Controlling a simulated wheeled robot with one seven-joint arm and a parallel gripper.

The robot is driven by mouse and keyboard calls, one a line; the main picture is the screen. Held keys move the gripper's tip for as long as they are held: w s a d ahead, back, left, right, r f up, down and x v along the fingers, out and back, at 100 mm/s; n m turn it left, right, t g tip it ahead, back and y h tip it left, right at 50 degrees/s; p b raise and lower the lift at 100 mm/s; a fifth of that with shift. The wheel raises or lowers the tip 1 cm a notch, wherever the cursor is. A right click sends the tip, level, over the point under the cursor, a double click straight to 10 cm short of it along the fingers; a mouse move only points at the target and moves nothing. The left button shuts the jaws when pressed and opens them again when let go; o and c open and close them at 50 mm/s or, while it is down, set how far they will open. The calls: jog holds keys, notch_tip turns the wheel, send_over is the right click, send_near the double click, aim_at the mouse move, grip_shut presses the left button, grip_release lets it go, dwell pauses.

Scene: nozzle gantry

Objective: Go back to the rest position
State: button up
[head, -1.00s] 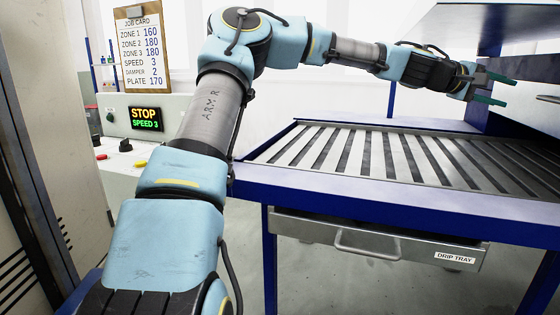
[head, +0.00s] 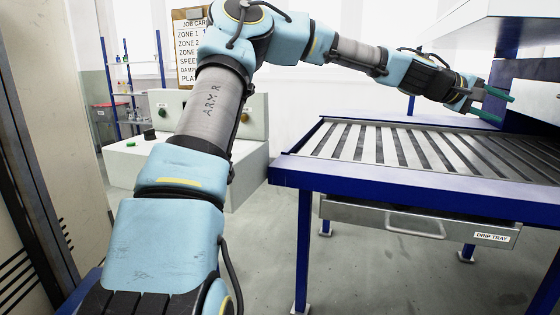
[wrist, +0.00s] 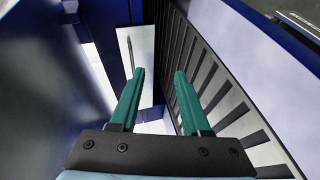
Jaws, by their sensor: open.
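My gripper (head: 494,105) is open, with its two green fingers apart and nothing between them. In the head view it is at the upper right, reached out above the far right part of the slatted table, beside a blue and white housing (head: 535,100). In the wrist view the gripper (wrist: 158,95) points down past the dark slatted grate (wrist: 200,75), with a blue frame at the left. My arm is stretched out across the head view from lower left to upper right.
The blue-framed slatted table (head: 420,180) has a drip tray (head: 410,220) under it. A white control console (head: 235,165) stands behind my arm, with a job card (head: 187,45) partly hidden above. Shelves (head: 125,100) stand at the back left. Grey floor is open between console and table.

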jog(key=a+f+m+y+p, duration=0.15)
jog(key=a+f+y, duration=0.25)
jog(key=a+f, duration=0.7)
jog(key=w+a+f+t+y, duration=0.1)
jog(key=a+f+y, duration=0.1)
jog(key=a+f, duration=0.35)
jog(key=w+a+f+y, duration=0.1)
jog(key=a+f+y, duration=0.2)
jog(key=a, duration=0.5)
jog(key=s+a+f+n+y+p, duration=0.1)
jog(key=s+a, duration=0.4)
jog(key=a, duration=1.1)
jog(key=s+a+y+p, duration=0.1)
jog(key=s+a+y, duration=0.3)
jog(key=a, duration=1.3)
jog(key=shift+s+a+f+n+y, duration=0.15)
jog(key=shift+s+f+n+y, duration=0.2)
jog(key=shift+s, duration=0.35)
